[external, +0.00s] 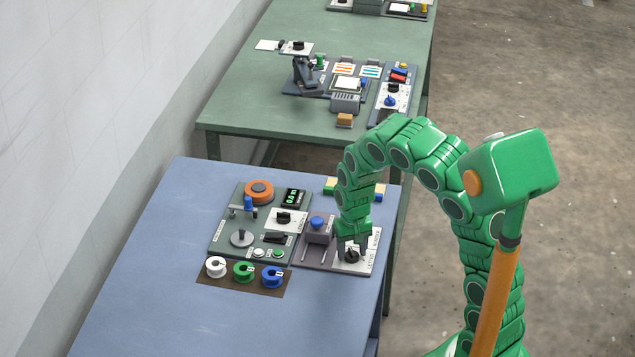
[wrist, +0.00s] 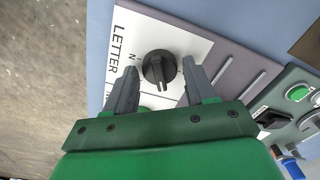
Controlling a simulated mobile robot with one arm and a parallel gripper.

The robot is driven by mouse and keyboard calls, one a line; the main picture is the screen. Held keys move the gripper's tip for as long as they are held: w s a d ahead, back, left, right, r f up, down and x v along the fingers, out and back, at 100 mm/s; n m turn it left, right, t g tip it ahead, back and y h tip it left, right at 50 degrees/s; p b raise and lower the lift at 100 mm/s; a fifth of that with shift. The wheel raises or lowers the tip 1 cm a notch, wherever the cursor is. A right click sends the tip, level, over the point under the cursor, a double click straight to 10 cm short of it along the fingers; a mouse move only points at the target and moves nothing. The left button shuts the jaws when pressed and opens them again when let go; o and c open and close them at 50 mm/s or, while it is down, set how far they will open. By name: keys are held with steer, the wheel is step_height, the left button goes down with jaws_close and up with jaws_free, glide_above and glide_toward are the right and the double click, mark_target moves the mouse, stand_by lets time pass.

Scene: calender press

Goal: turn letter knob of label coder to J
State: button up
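The label coder (external: 309,256) is a grey-purple unit on the near blue table. Its white panel (wrist: 187,43) reads LETTER in the wrist view. The black letter knob (wrist: 159,68) stands on this panel, with its ridge running roughly up and down in that view. My gripper (wrist: 160,83) is open over the panel, with one finger on each side of the knob and a visible gap to each. In the external view my gripper (external: 353,240) reaches down from above and partly covers the knob (external: 352,256). Most of the letter marks are hidden or too small to read.
Left of the coder is a green panel (external: 220,243) with an orange reel, a display and switches. White, green and blue spools (external: 244,271) sit in front of it. Small blocks (external: 331,185) lie behind. The table's left part (external: 150,270) is clear.

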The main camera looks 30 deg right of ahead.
mark_target(352, 252)
steer(key=shift+o, duration=1)
step_height(352, 252, up, 8)
steer(key=shift+f, duration=0.1)
